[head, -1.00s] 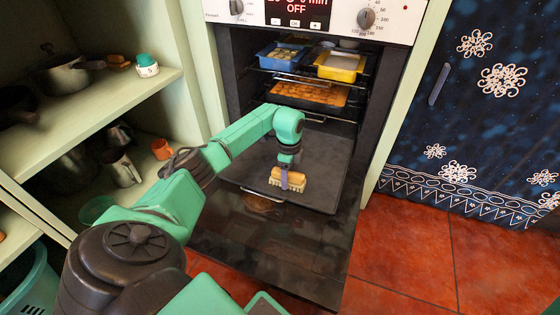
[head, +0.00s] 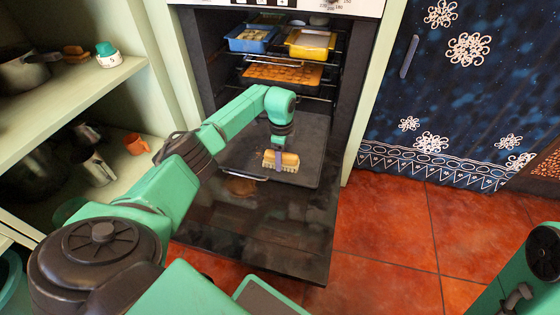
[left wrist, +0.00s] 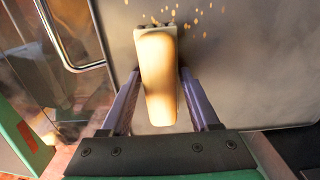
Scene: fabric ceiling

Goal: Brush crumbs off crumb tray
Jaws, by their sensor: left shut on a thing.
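The crumb tray (head: 312,140) is a flat dark grey sheet, lying low in the open oven and reaching out over its lowered door. The brush (head: 290,159) has a tan wooden back and pale bristles and is at the tray's front part. My left gripper (head: 280,150) is shut on the brush. In the left wrist view the brush (left wrist: 160,75) sits between the two purple fingers over the tray (left wrist: 235,75). Several small yellowish crumbs (left wrist: 183,17) lie on the tray just beyond the brush's far end. Whether the bristles touch the tray is unclear. My right gripper is not seen.
Above the tray, oven racks hold a baking sheet of brown food (head: 283,74), a blue dish (head: 250,40) and a yellow dish (head: 309,44). The oven door (head: 260,225) is down in front. Open shelves (head: 85,90) stand left. Red floor (head: 385,235) is free at right.

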